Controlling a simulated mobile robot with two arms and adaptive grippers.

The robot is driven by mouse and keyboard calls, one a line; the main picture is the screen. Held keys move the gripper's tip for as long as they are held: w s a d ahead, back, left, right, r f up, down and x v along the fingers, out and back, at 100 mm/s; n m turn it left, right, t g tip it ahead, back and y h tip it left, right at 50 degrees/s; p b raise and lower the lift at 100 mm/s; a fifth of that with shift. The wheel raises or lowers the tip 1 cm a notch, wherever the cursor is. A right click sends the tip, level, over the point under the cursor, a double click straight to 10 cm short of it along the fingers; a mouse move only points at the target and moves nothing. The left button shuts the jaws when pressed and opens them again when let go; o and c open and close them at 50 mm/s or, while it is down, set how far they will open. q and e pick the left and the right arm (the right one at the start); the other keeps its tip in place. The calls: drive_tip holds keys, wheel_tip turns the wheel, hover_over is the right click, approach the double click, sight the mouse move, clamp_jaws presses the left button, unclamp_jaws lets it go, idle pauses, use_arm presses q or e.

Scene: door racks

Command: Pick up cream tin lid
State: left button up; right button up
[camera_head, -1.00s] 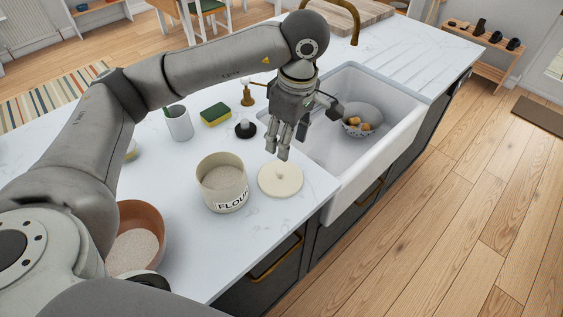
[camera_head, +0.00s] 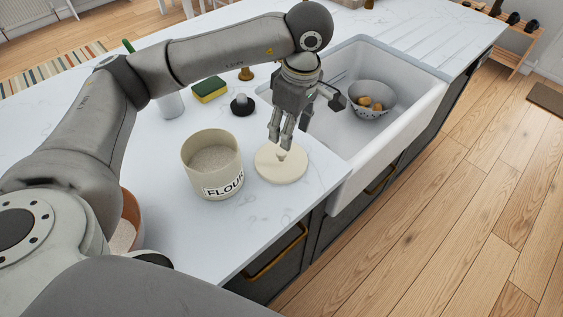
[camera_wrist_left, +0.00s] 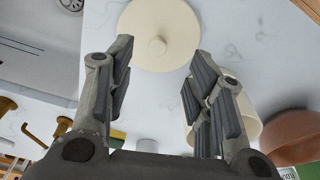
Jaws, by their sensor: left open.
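The cream tin lid (camera_head: 281,163) lies flat on the white counter, beside the cream flour tin (camera_head: 213,166). It is round with a small knob in its middle. In the left wrist view the lid (camera_wrist_left: 158,24) is at the top, its knob lying ahead of and between the fingers. My left gripper (camera_head: 281,141) is open and empty, pointing down above the lid, with its fingertips close over the knob. The left gripper (camera_wrist_left: 158,70) shows its two fingers spread apart in the wrist view. The flour tin is open and holds pale flour. My right gripper is not in view.
A white sink (camera_head: 397,125) with a bowl (camera_head: 370,99) of yellowish items is right of the lid. A sponge (camera_head: 210,89), a black-based stopper (camera_head: 243,105) and a grey cup (camera_head: 170,104) stand behind. A brown bowl (camera_head: 131,220) is at left. The counter's front edge is near the lid.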

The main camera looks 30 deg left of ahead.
sight(282, 152)
use_arm(q)
drive_tip(key=f, duration=0.3)
drive_tip(key=shift+a+f+p, duration=0.35)
drive_tip(key=shift+f+p, duration=0.05)
drive_tip(key=shift+a+f+p, duration=0.15)
drive_tip(key=shift+f+p, duration=0.15)
drive_tip(key=shift+f, duration=0.2)
drive_tip(key=f+p, duration=0.1)
drive_tip(key=f, duration=0.1)
drive_tip(key=a+f+p, duration=0.1)
drive_tip(key=f, duration=0.1)
drive_tip(key=shift+w+a+f, duration=0.1)
drive_tip(key=shift+w+f, duration=0.1)
drive_tip(key=shift+f, duration=0.1)
drive_tip(key=shift+c, duration=1)
drive_tip(key=c, duration=0.8)
